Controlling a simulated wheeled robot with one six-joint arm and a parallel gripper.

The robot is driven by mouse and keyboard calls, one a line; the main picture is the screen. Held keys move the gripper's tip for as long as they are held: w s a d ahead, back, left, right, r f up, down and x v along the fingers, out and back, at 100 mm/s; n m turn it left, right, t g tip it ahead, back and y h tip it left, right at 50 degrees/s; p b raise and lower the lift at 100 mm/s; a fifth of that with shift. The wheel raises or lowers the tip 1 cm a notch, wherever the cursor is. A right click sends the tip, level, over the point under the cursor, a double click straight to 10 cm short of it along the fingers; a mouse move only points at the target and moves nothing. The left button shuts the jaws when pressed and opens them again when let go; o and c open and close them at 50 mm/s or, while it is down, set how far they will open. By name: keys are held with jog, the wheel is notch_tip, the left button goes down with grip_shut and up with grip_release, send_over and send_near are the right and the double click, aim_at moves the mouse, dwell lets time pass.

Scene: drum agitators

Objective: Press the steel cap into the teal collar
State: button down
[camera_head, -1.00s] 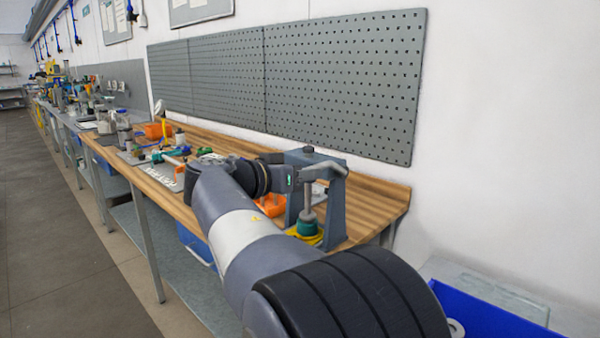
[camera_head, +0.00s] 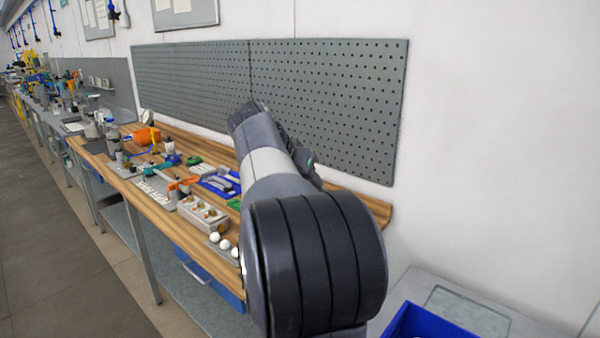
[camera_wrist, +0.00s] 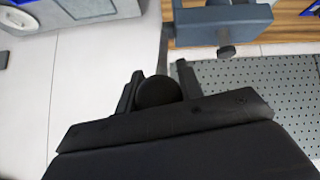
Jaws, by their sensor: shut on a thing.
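My gripper (camera_wrist: 160,72) shows in the wrist view, shut on a dark round knob (camera_wrist: 157,92) between its two fingers. A blue-grey press frame (camera_wrist: 222,22) with a small dark round end (camera_wrist: 226,51) stands at the top of the wrist view, beyond my fingers. I cannot make out how the knob joins the press. In the head view my arm covers the right part of the bench, where I cannot see the press or my gripper. The steel cap and the teal collar are not visible in either current view.
The wooden bench (camera_head: 175,226) runs along the wall under a grey pegboard (camera_head: 330,100). A grey block with knobs (camera_head: 203,213), white balls (camera_head: 224,243) and a blue tray (camera_head: 222,183) lie left of my arm. A blue bin (camera_head: 425,322) stands at the lower right.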

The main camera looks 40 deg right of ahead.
jog(key=shift+d+r+p, duration=0.7)
jog(key=shift+d+p, duration=0.05)
jog(key=shift+d, duration=0.05)
jog(key=c, duration=1)
grip_release()
jog(key=shift+d+f, duration=0.1)
jog(key=v, duration=1.1)
jog(key=shift+b, duration=0.35)
jog(key=shift+d+f, duration=0.1)
jog(key=shift+f, duration=0.05)
